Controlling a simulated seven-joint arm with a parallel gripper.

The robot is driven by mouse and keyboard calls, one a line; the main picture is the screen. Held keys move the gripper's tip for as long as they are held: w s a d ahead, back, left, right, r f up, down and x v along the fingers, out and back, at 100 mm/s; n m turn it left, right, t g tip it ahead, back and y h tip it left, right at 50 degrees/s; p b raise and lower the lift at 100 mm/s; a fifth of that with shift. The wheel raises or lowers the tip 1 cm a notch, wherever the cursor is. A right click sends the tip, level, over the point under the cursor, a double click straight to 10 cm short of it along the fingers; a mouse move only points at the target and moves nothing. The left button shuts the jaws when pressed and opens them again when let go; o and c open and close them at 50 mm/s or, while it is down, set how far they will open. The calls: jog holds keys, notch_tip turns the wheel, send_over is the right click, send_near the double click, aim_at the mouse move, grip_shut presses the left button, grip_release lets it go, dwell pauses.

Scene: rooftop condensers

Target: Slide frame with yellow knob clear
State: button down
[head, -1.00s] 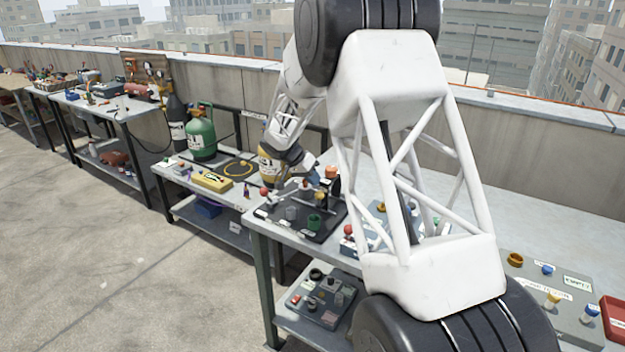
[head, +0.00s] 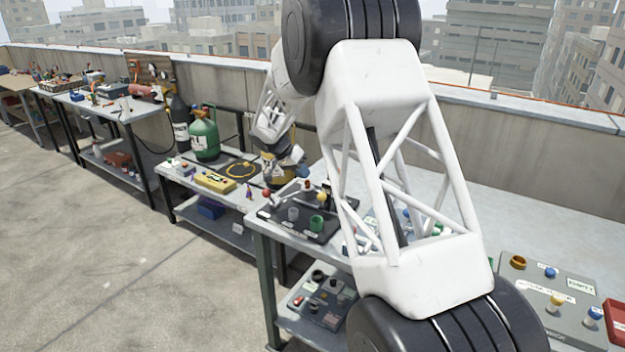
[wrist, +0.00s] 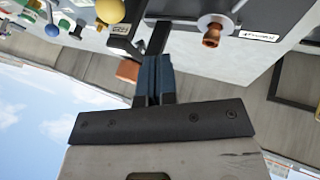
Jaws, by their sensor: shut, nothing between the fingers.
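The yellow knob (wrist: 110,11) is a round ball at the top of the wrist view, left of my fingers. A dark bar (wrist: 124,44) lies between it and my fingers; I cannot tell whether this belongs to the frame. In the head view, the yellow knob (head: 322,197) shows small above the dark board on the near bench. My gripper (wrist: 153,60) has blue fingers, shut together and empty, apart from the knob in the picture. In the head view, my gripper (head: 299,156) is above the back of the benches. Most of the frame is unclear.
A copper-tipped fitting (wrist: 211,34) sticks out right of my fingers. An orange block (wrist: 128,70) shows just left of them. A green cylinder (head: 204,135) stands behind left.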

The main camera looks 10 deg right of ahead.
jog(key=v, duration=0.7)
jog(key=shift+a+r, duration=0.25)
jog(key=shift+a, duration=0.05)
jog(key=shift+w, duration=0.15)
jog(key=s+d+r+n+y, duration=0.15)
jog(key=s+r, duration=0.25)
jog(key=s, duration=0.6)
jog(key=s+d+r+n+t+y, duration=0.15)
jog(key=s+r, duration=0.25)
jog(key=s, duration=0.6)
jog(key=s+d+r+n+g+y, duration=0.15)
jog(key=s+r, duration=0.25)
jog(key=s, duration=0.6)
jog(key=s+f+n+t+y, duration=0.1)
jog(key=s+f+n, duration=0.1)
jog(key=s, duration=1.3)
jog(key=s+f+n+t+y, duration=0.2)
jog(key=s+f+n, duration=0.1)
jog(key=s, duration=1.1)
jog(key=shift+s+d, duration=0.2)
jog(key=shift+s, duration=0.15)
